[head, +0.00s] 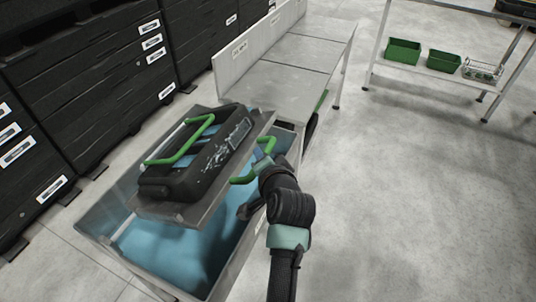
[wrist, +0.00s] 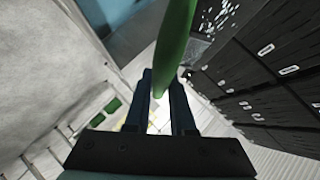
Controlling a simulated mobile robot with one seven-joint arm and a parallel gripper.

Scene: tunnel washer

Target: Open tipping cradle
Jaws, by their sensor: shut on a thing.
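The tipping cradle is a grey metal tray (head: 180,212) above a metal bin. It is tilted, and a black crate (head: 170,187) with a green bar handle (head: 181,140) lies on it. A second green handle (head: 243,180) sits at the cradle's right side. My gripper (head: 262,165) is at this handle, and my wrist partly hides it. In the wrist view, a green bar (wrist: 175,40) runs between the two dark fingers of my gripper (wrist: 167,76), which is shut on it. The exact contact at the fingertips is hard to see.
The metal bin (head: 90,222) under the cradle has blue inside. A grey metal bench (head: 290,50) stands behind it. Black stacked crates (head: 90,75) line the left. A rack at the back right holds green bins (head: 403,51). The floor at right is clear.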

